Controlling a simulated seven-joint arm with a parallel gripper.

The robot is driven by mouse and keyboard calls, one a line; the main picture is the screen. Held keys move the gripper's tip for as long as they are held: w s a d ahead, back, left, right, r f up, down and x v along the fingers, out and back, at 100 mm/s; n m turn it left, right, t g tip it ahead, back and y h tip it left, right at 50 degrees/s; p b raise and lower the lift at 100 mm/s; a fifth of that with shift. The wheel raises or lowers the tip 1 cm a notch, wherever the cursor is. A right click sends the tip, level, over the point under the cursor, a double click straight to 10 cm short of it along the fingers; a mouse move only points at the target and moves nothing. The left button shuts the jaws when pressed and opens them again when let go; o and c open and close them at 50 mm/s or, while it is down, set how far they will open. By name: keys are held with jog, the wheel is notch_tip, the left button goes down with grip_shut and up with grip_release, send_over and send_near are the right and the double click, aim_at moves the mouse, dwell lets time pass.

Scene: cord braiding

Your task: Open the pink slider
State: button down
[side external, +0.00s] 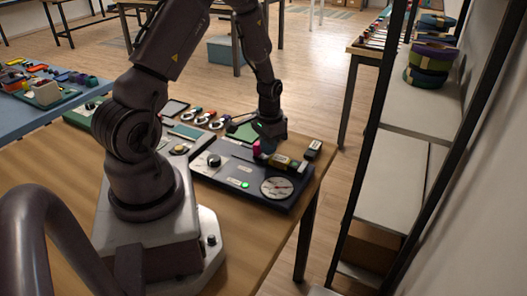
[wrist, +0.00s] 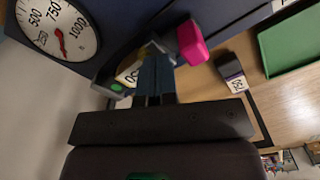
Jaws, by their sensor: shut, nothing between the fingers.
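The pink slider knob (wrist: 192,42) shows in the wrist view just beyond and to the right of my fingertips. In the side view the pink knob (side external: 257,148) is a small spot on the dark panel (side external: 229,176), close beside my gripper (side external: 268,143). My gripper (wrist: 156,65) is shut with nothing between its fingers, low over the panel. I cannot tell whether a finger touches the knob. The slider's track is mostly hidden.
The panel also carries a round gauge (side external: 278,187), a black dial (side external: 213,160) and a lit green button (side external: 245,184). A small dark block (side external: 313,149) stands by the panel's far end. A green tray (wrist: 290,45) lies nearby. The wooden table's front is clear.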

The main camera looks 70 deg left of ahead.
aim_at(256, 143)
jog(key=shift+s+a, duration=1.85)
jog(key=shift+s, duration=0.05)
jog(key=shift+w+d, duration=0.1)
jog(key=shift+w, duration=0.05)
jog(key=shift+w+d, duration=0.35)
notch_tip(256, 143, up, 11)
dwell(0.7)
dwell(0.3)
